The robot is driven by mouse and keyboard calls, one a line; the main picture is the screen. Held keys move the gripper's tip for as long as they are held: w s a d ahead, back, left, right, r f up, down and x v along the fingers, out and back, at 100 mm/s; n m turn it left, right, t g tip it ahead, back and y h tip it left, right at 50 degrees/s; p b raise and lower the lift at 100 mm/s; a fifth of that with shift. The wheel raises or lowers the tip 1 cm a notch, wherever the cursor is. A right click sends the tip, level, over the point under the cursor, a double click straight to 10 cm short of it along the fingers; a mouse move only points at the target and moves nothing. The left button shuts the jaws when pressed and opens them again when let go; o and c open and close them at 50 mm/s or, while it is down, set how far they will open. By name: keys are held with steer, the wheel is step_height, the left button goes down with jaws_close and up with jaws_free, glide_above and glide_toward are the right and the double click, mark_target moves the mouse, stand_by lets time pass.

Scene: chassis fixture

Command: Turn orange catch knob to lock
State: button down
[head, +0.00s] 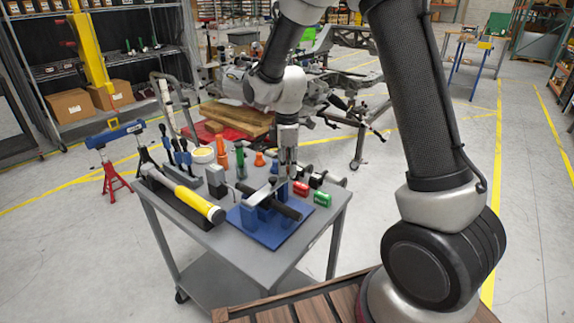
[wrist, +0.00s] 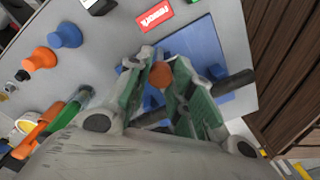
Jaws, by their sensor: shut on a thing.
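The orange catch knob (wrist: 158,76) shows in the wrist view between the two fingers of my gripper (wrist: 163,75). The fingers are shut on it, and they hide part of it. In the head view my gripper (head: 288,168) points down over the blue fixture plate (head: 268,236) on the cart. The knob cannot be made out in the head view. The blue plate also shows in the wrist view (wrist: 195,42), with a dark bar (wrist: 235,82) crossing it. Whether the catch is locked cannot be told.
Other orange pieces (wrist: 65,35) stand behind the fixture. Floor right of the cart is clear.

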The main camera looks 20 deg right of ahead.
steer(key=m, duration=0.8)
steer(key=shift+m, duration=0.3)
steer(key=m, duration=0.4)
steer(key=shift+m, duration=0.3)
steer(key=m, duration=0.4)
steer(key=shift+m, duration=0.3)
steer(key=c, duration=1.2)
jaws_free()
